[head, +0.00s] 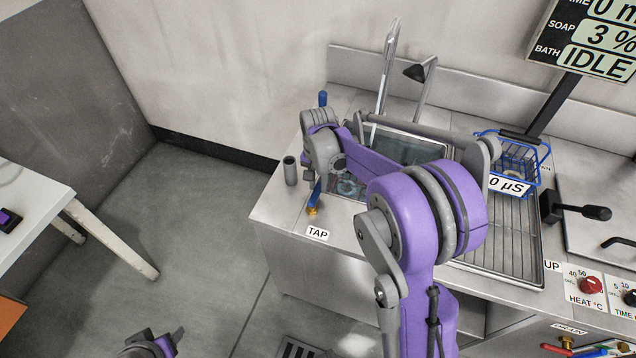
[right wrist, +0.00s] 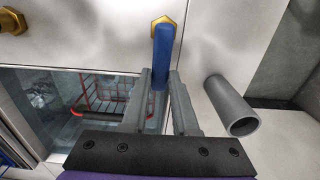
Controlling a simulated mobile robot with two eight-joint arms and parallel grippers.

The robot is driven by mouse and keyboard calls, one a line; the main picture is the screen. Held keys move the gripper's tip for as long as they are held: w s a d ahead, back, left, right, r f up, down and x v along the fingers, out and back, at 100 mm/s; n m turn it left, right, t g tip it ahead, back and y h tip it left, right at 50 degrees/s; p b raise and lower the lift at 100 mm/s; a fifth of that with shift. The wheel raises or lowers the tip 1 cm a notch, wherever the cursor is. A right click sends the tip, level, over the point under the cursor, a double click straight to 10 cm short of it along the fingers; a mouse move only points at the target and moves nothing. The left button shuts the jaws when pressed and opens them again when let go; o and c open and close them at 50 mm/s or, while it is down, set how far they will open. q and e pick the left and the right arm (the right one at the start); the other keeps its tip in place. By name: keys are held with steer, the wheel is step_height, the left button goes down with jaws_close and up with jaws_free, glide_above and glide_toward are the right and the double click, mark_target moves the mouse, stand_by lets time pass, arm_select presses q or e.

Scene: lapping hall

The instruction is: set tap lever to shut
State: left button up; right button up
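The tap lever (head: 315,193) is a blue handle on a brass base, behind the TAP label (head: 317,233) at the left end of the steel counter. It points from its base toward the back wall, its far part hidden by my gripper. In the right wrist view the lever (right wrist: 162,52) runs from a brass hex fitting (right wrist: 164,22) in between my fingertips. My right gripper (right wrist: 161,76) looks open, one finger on each side of the lever; contact is unclear. My left gripper (head: 150,346) is at the bottom edge of the head view, partly cut off, away from the counter.
A grey tube (head: 290,171) stands left of the lever; it also shows close to my right finger (right wrist: 234,106). A sink bath (head: 405,148) and a blue wire basket (head: 518,160) lie to the right. A white table (head: 30,205) stands left, with free floor between.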

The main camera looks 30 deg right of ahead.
jaws_close()
stand_by(0.9)
steer(key=shift+s+d, duration=0.1)
steer(key=m, duration=0.1)
steer(key=s+m+b, duration=0.1)
steer(key=m, duration=0.1)
steer(key=shift+d, duration=0.3)
steer(key=s+m, duration=0.1)
steer(key=m, duration=0.1)
steer(key=s+m+b, duration=0.1)
steer(key=m, duration=0.2)
steer(key=shift+s+d+m, duration=0.15)
steer(key=shift+d+m, duration=0.05)
steer(key=shift+m, duration=0.1)
steer(key=m, duration=0.1)
steer(key=s+m+b, duration=0.1)
steer(key=m, duration=0.1)
steer(key=s+m, duration=0.1)
steer(key=shift+a, duration=0.25)
steer(key=shift+s+a+m+b, duration=0.15)
steer(key=shift+s+a+m, duration=0.1)
steer(key=shift+m, duration=0.65)
steer(key=shift+s+a+m+b, duration=0.15)
steer(key=shift+s+a+m, duration=0.1)
steer(key=shift+m, duration=0.65)
steer(key=shift+s+a+m+b, duration=0.15)
steer(key=shift+s+m, duration=0.1)
steer(key=shift+m, duration=0.65)
steer(key=o, duration=0.8)
jaws_free()
